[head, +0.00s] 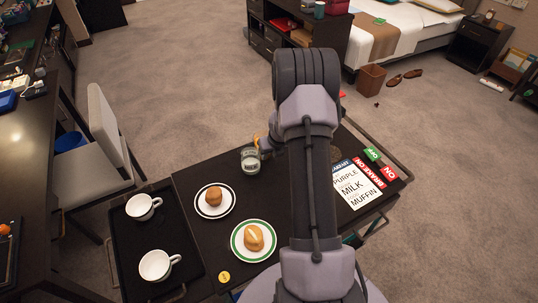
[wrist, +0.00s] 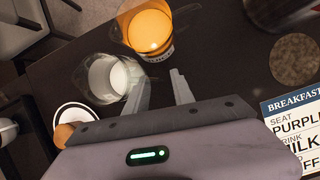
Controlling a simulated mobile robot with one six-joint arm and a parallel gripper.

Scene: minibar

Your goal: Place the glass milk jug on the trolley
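The glass milk jug (head: 250,160) stands upright on the dark trolley top (head: 195,172), left of my arm. In the wrist view the milk jug (wrist: 107,77) shows white milk inside, just left of my left fingertip; I cannot tell whether they touch. My gripper (wrist: 160,78) is open, with a gap between its two fingers and nothing between them. In the head view my gripper is mostly hidden by my arm, close to the jug's right.
An orange juice jug (wrist: 147,28) stands just beyond the milk jug. Plates with a muffin (head: 214,197) and a bun (head: 254,237) sit nearer. White cups (head: 143,207) stand on a black tray (head: 128,240). A breakfast card (head: 357,186) lies to the right.

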